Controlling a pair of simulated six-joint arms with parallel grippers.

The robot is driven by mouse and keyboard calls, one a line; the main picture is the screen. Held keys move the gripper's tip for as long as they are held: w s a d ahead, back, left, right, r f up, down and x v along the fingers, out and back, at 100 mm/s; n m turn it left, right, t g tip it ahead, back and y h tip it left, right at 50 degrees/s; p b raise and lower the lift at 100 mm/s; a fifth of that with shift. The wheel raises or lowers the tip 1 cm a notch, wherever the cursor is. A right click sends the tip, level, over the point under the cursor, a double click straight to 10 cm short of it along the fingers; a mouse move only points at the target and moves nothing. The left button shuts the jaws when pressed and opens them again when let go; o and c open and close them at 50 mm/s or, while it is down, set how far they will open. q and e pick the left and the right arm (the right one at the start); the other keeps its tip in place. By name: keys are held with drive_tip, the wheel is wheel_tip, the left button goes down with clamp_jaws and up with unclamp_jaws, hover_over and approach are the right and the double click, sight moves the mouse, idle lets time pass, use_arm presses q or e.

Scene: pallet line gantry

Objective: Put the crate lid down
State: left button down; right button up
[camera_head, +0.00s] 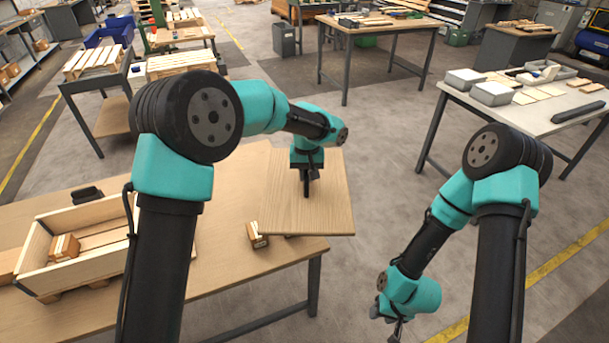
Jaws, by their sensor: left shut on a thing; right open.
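The crate lid (325,205) is a flat, light wooden board. My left gripper (306,192) is shut on the lid, near the middle of its upper face. The lid is at the right end of the wooden table (220,285), and its right part reaches past the table edge. I cannot tell whether it touches the table. An open wooden crate (42,283) stands at the left of the table, partly behind my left arm. My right gripper (397,332) is open and empty, low over the floor to the right of the table; its tips are near the bottom edge of the view.
A small wooden block (257,235) lies by the lid's near left corner. Another block (65,247) is inside the crate. A black object (86,194) lies behind the crate. A grey table (540,115) with boxes stands at the right.

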sight(298, 188)
use_arm(q)
drive_tip(key=f+m, duration=0.2)
drive_tip(key=s+a+f+m, duration=0.1)
drive_tip(key=m, duration=0.1)
drive_tip(key=f+m, duration=0.1)
drive_tip(key=a+f+m, duration=0.1)
drive_tip(key=m, duration=0.1)
drive_tip(key=s+f+m, duration=0.1)
drive_tip(key=m, duration=0.1)
drive_tip(key=shift+a+f, duration=0.25)
drive_tip(key=shift+f, duration=0.15)
wheel_tip(298, 188, down, 6)
drive_tip(key=s+a+m, duration=0.2)
drive_tip(key=m, duration=0.6)
drive_tip(key=shift+a+f, duration=0.1)
drive_tip(key=shift+a, duration=0.05)
